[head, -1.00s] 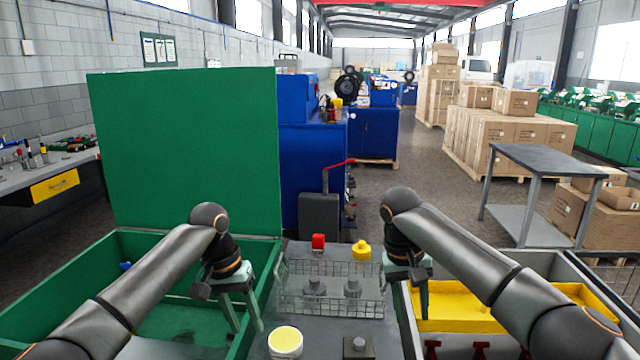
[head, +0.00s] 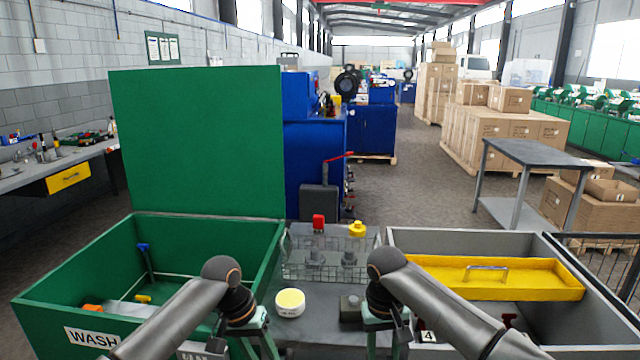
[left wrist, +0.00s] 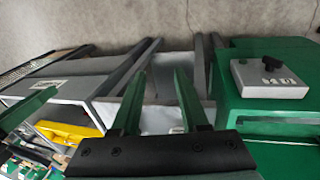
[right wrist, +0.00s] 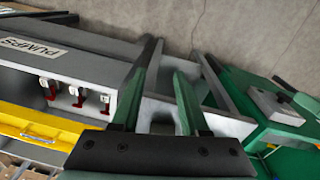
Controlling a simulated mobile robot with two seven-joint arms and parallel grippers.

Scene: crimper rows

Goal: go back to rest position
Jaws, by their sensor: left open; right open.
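My left gripper (head: 258,346) is low in the head view, in front of the green wash bin (head: 60,290). In the left wrist view its two fingers (left wrist: 157,100) are apart with nothing between them.
A round tub with a pale yellow top (head: 290,302) stands on the grey bench between the bins. A small dark block (head: 351,308) is beside my right arm. A yellow tray (head: 490,280) lies across the grey bin. The green lid (head: 200,140) stands upright.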

